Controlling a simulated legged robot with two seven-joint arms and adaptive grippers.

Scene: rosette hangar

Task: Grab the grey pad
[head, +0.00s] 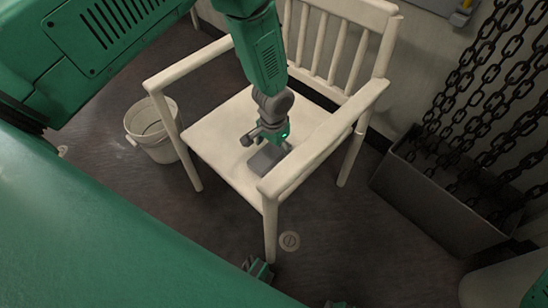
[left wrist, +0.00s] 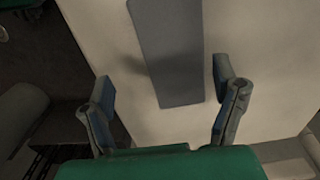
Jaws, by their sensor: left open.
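The grey pad (head: 267,159) lies flat on the seat of a cream wooden armchair (head: 220,129). My left gripper (head: 262,138) reaches down over the seat and partly covers the pad in the head view. In the left wrist view the pad (left wrist: 168,45) is a long grey strip, its near end lying between the two spread fingers of my left gripper (left wrist: 165,80). The gripper is open and empty, with a gap on each side of the pad. I cannot tell its exact height above the seat. My right gripper does not show clearly.
The chair's armrests (head: 322,140) and slatted back stand around the seat. A pale bucket (head: 152,130) is on the floor at left. A dark metal bin (head: 445,195) with hanging chains (head: 490,85) stands at right.

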